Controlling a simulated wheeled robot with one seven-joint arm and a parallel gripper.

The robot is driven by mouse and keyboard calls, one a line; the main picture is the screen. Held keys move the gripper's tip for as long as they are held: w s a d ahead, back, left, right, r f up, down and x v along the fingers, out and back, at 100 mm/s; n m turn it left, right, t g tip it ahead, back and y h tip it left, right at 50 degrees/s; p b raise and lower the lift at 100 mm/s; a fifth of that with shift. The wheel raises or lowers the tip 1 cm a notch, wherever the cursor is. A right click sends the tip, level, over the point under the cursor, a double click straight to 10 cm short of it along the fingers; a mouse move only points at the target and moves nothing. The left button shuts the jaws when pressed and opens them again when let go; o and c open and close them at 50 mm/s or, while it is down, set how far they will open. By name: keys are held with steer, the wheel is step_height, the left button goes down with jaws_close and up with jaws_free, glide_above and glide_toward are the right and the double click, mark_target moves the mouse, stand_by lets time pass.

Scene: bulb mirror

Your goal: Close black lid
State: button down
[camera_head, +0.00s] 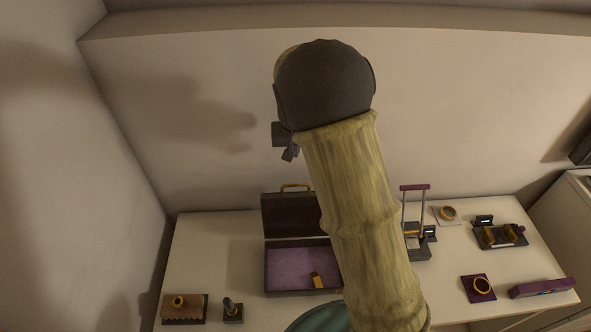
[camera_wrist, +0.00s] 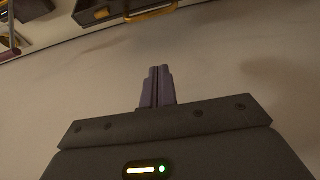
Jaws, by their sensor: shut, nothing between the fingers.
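The black lid (camera_head: 284,216) stands raised at the back of an open case (camera_head: 268,282) on the table. It has a gold handle (camera_head: 297,187) on its top edge. The case has a purple lining, and a small gold and dark item (camera_head: 317,281) lies inside. My arm hides the right part of the case and lid. The gold handle also shows at the top of the wrist view (camera_wrist: 150,13).
The white table (camera_head: 215,245) carries a brown box (camera_head: 184,308) and a small dark stand (camera_head: 232,311) at the left. At the right are a device with a tall purple-topped frame (camera_head: 415,188), a black tray (camera_head: 499,236), a purple ring holder (camera_head: 478,288) and a long purple box (camera_head: 542,288). The wall is close behind.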

steer(key=shift+d, duration=0.1)
steer(key=shift+f, duration=0.1)
step_height(320, 180, down, 9)
steer(key=s+p, duration=0.1)
steer(key=p, duration=0.4)
steer(key=shift+s+f, duration=0.15)
stand_by(0.3)
steer(key=shift+s, duration=0.1)
steer(key=shift+s+r+t+b, duration=0.2)
steer(key=shift+s+t+b, duration=0.1)
steer(key=shift+s+b, duration=0.25)
